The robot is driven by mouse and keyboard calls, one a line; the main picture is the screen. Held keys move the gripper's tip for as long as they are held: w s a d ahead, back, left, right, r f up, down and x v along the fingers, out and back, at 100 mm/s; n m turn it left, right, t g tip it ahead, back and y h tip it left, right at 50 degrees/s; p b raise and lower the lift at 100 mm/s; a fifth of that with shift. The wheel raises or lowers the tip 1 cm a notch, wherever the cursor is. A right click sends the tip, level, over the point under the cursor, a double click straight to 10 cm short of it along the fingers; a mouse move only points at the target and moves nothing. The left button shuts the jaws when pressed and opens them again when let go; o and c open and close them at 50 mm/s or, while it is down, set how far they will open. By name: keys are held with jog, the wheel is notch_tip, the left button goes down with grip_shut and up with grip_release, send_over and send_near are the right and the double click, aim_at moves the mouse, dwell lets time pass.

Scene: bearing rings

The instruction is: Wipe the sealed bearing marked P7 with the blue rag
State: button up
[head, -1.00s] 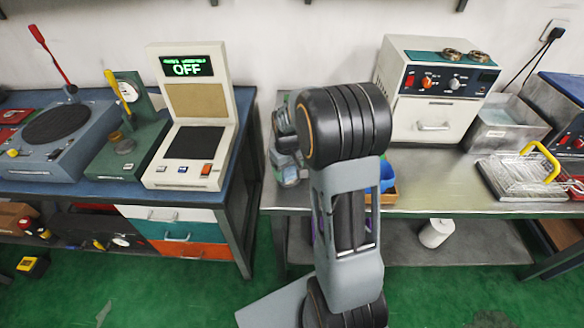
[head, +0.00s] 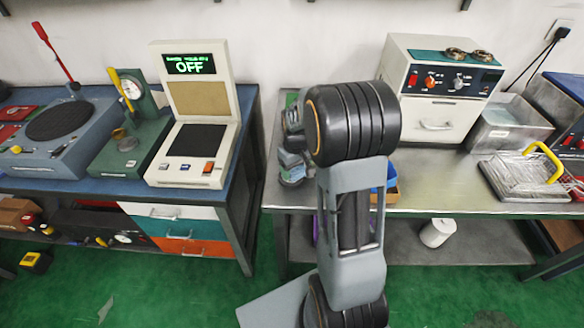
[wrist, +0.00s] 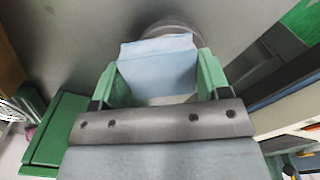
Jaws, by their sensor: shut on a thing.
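In the wrist view my gripper (wrist: 160,80) has green fingers shut on the folded light blue rag (wrist: 158,62). The rag spans the gap between the fingers. A round, pale grey rim (wrist: 172,26) shows behind and around the rag, over a grey surface. The rag hides most of it, and I cannot tell whether it is the bearing or whether the rag touches it. No P7 mark is readable. In the head view my arm hides the gripper and rag.
The metal bench (head: 440,195) carries a white oven-like unit (head: 432,120), a steel tub (head: 510,128) and a wire basket (head: 525,172). Two rings (head: 467,54) lie on the unit. A blue bin (head: 391,174) is partly behind my arm. A green block (wrist: 58,132) is beside the gripper.

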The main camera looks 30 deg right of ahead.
jog(key=shift+w+a, duration=0.15)
jog(key=shift+w+a, duration=0.85)
jog(key=shift+a, duration=0.1)
jog(key=shift+d, duration=0.1)
jog(key=shift+s+d+f, duration=0.2)
jog(key=shift+s+d, duration=0.6)
jog(key=shift+d, duration=0.3)
jog(key=shift+r, duration=0.1)
jog(key=shift+w+r+p, duration=0.1)
jog(key=shift+r+p, duration=2.4)
jog(key=shift+r, duration=0.55)
